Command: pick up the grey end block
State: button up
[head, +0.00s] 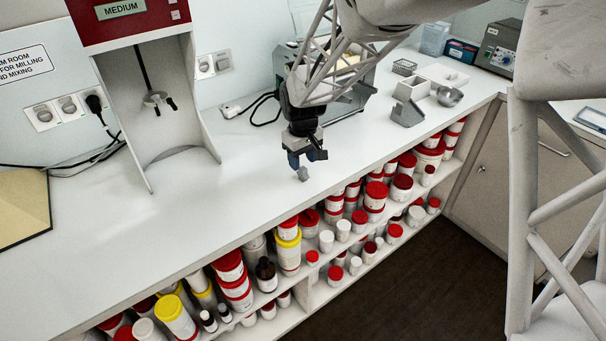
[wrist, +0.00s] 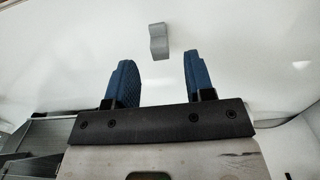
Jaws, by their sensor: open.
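The grey end block (head: 303,174) is a small piece on the white worktop, near its front edge in the head view. In the wrist view the grey end block (wrist: 158,41) lies ahead of the fingertips, between their lines and nearer the left finger's side. My gripper (head: 307,158) is just above and behind the block in the head view. In the wrist view my gripper (wrist: 158,58) shows two blue fingers spread apart with nothing between them. Whether a finger touches the block cannot be told, but a gap shows in the wrist view.
The worktop (head: 200,215) is clear to the left of my gripper. A grey machine (head: 345,100) stands behind it. A grey bracket-like piece (head: 407,113), a white box (head: 412,89) and a metal bowl (head: 449,96) stand to the right. Shelves with tubs (head: 375,195) are below the front edge.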

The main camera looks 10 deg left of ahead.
aim_at(303, 168)
jog(key=shift+s+f, duration=0.1)
jog(key=shift+f, duration=2.5)
jog(key=shift+c, duration=0.3)
grip_shut()
